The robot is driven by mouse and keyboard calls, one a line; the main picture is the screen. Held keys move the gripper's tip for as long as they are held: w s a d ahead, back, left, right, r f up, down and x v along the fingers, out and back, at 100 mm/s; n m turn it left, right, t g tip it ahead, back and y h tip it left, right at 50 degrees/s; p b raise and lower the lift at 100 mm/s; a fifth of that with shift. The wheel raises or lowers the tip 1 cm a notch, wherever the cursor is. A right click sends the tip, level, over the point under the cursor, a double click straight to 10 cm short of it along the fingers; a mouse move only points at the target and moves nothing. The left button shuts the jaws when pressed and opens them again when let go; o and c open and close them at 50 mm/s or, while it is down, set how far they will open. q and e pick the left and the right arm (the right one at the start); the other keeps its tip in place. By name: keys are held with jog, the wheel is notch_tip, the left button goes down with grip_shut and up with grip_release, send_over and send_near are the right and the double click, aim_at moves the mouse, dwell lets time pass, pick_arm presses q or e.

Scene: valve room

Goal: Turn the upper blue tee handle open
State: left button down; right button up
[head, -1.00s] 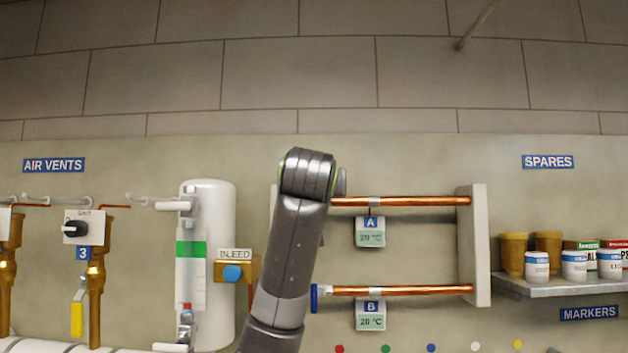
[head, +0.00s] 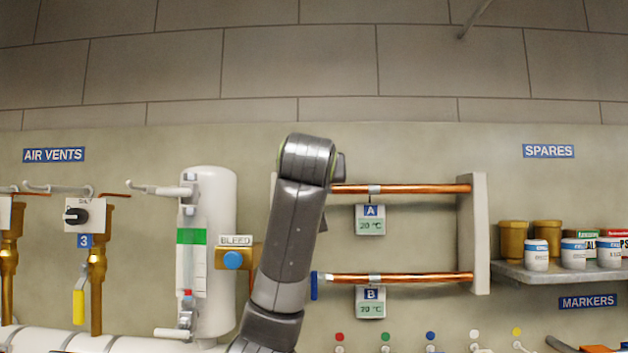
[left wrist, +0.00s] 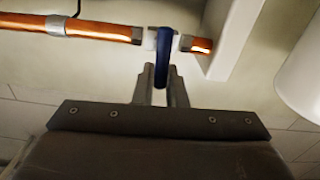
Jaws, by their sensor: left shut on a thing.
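In the left wrist view, a blue tee handle (left wrist: 162,52) sits on a valve on a copper pipe, beside a pale bracket. My left gripper (left wrist: 162,83) is shut on this handle, with a finger on each side of it. In the head view my left arm covers this handle and the left end of the upper copper pipe (head: 415,188). The lower blue handle (head: 314,286) shows just right of my arm, upright across the left end of the lower copper pipe (head: 425,278). My right gripper is not in view.
Left of my arm are a white cylinder (head: 220,205) and a blue bleed knob (head: 233,260). A shelf (head: 560,275) with jars is at right.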

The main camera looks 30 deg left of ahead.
pick_arm(q)
jog(key=shift+s+a+f+n+b, duration=0.2)
jog(key=shift+a+f+n+b, duration=0.15)
jog(key=shift+n+b, duration=2.25)
jog(key=shift+s+a+f+n+b, duration=0.15)
jog(key=shift+a+f+n+b, duration=0.25)
jog(key=shift+n+b, duration=2.15)
jog(key=shift+s+a+f+n+b, duration=0.2)
jog(key=shift+f+n+b, duration=0.3)
jog(key=shift+n+b, duration=2.1)
jog(key=shift+n+p, duration=0.85)
jog(key=shift+n, duration=0.1)
jog(key=c, duration=1.5)
grip_release()
jog(key=shift+s, duration=0.1)
jog(key=b+v, duration=0.7)
jog(key=v, duration=1)
jog(key=shift+d, duration=0.2)
